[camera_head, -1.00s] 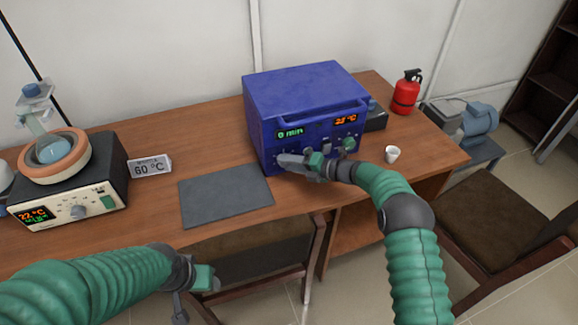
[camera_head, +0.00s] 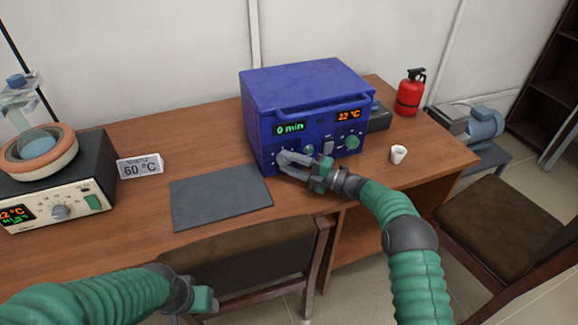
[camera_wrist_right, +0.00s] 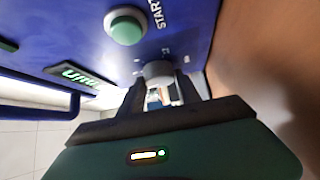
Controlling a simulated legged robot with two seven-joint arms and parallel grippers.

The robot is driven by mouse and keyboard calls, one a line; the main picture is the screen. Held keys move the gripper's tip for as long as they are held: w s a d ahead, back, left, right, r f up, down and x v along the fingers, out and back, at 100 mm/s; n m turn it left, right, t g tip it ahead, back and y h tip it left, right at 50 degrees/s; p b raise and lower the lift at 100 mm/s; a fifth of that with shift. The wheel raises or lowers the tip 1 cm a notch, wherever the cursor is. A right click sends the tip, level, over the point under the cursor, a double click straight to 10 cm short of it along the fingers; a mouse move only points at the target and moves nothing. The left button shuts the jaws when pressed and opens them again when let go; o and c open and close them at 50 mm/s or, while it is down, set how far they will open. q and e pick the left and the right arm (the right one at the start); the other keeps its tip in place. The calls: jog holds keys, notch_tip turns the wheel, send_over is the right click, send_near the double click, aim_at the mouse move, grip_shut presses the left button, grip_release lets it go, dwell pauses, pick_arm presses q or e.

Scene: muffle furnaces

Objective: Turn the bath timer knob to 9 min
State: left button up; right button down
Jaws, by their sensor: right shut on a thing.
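The blue bath (camera_head: 305,90) stands on the desk with a green display (camera_head: 289,129) reading 0 min and an orange one (camera_head: 349,115) reading 22 °C. In the right wrist view, a grey knob (camera_wrist_right: 158,71) on the blue panel sits between my right gripper's fingers (camera_wrist_right: 160,92), which are shut on it. In the head view, my right gripper (camera_head: 281,160) is at the panel's lower left, below the green display, and its fingers mostly hide the knob. My left gripper (camera_head: 207,300) is low, in front of the desk; its jaws do not show clearly.
A green START button (camera_wrist_right: 126,27) is close to the gripped knob. A white cup (camera_head: 398,154) stands to the right, a grey mat (camera_head: 220,196) to the left. A chair (camera_head: 250,255) is in front of the desk.

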jog(key=shift+s+f, duration=0.1)
jog(key=shift+f, duration=0.25)
jog(key=c, duration=1.1)
grip_release()
jog(key=shift+o, duration=1.1)
jog(key=shift+r, duration=0.15)
jog(key=shift+d, duration=0.1)
jog(key=shift+s+d, duration=0.1)
jog(key=shift+d, duration=0.25)
jog(key=p+v, duration=0.1)
jog(key=v, duration=1.5)
